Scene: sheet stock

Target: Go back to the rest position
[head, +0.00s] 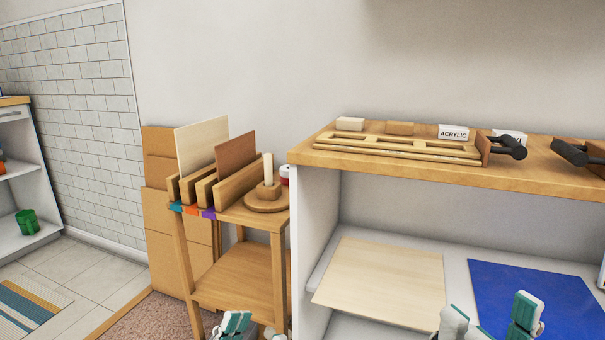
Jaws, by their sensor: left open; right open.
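My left gripper (254,331) shows only its fingertips at the bottom edge, in front of the small wooden stand (245,272). It is open and nothing shows between its fingers. My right gripper (490,322) is at the bottom right, in front of the white shelf unit's lower shelf. It is open, its fingers wide apart, with no sheet between them. A pale wood sheet (380,282) lies flat on that shelf to its left. A blue sheet (540,300) lies behind it, partly hidden by its fingers. The rest of both arms is out of view.
The stand holds a slotted rack with a cream sheet (202,145) and a brown sheet (235,155), beside a round wooden holder (267,197). The wooden top (400,172) carries a slatted tray, labelled blocks and black clamps. Cardboard (160,220) leans at the wall.

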